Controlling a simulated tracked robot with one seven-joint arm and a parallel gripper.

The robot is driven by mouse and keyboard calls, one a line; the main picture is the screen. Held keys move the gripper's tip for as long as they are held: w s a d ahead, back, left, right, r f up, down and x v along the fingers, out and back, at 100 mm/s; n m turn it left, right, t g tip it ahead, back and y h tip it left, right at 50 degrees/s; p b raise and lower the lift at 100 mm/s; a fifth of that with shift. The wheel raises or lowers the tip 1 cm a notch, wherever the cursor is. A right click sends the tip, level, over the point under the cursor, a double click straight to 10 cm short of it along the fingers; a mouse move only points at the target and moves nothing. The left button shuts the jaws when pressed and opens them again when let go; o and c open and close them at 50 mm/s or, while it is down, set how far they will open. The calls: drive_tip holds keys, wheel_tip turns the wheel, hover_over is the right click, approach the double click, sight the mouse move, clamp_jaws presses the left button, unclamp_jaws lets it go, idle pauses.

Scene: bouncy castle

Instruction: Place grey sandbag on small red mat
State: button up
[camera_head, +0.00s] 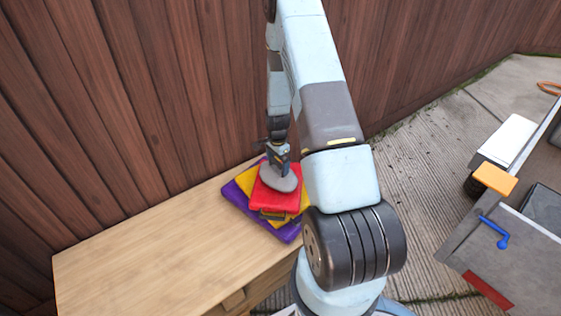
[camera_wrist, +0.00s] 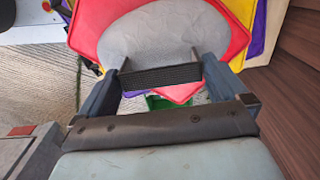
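The grey sandbag (camera_head: 281,181) is a flat, rounded bag over the red mat (camera_head: 283,200), near its back edge. It appears to lie on the mat, but any small gap cannot be made out. The red mat is at the top of a stack with yellow (camera_head: 246,181) and purple (camera_head: 236,194) mats. My gripper (camera_head: 279,158) points down, right at the sandbag. In the wrist view the sandbag (camera_wrist: 160,38) lies just past my fingers, with red around it. A dark ribbed strip (camera_wrist: 160,76) spans between the finger sides; whether the fingers grip the bag is unclear.
The stack rests on a wooden table (camera_head: 130,270), whose left part is clear. A wooden fence (camera_head: 140,110) stands close behind. At right are a grey surface with a blue handle (camera_head: 495,232) and an orange block (camera_head: 495,179). A green object (camera_wrist: 155,102) shows in the wrist view.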

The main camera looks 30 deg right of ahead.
drive_tip(key=s+a+r+n+t, duration=0.1)
drive_tip(key=s+a+r+n, duration=0.15)
drive_tip(key=r, duration=1.05)
drive_tip(key=s+a+r+n+t, duration=0.1)
drive_tip(key=s+a+r+n, duration=0.2)
drive_tip(key=r, duration=1)
drive_tip(key=s+a+r+n+t, duration=0.1)
drive_tip(key=s+a+r+n, duration=0.2)
drive_tip(key=r, duration=1)
drive_tip(key=s+a+r+n+t, duration=0.1)
drive_tip(key=s+r, duration=0.4)
drive_tip(key=s, duration=0.6)
drive_tip(key=s+a+r+n+t, duration=0.1)
drive_tip(key=s+a+r+n, duration=0.2)
drive_tip(key=s, duration=0.9)
wheel_tip(320, 180, up, 4)
drive_tip(key=n, duration=0.3)
drive_tip(key=shift+a+f+t, duration=0.2)
drive_tip(key=shift+t, duration=0.1)
drive_tip(key=shift+s, duration=0.15)
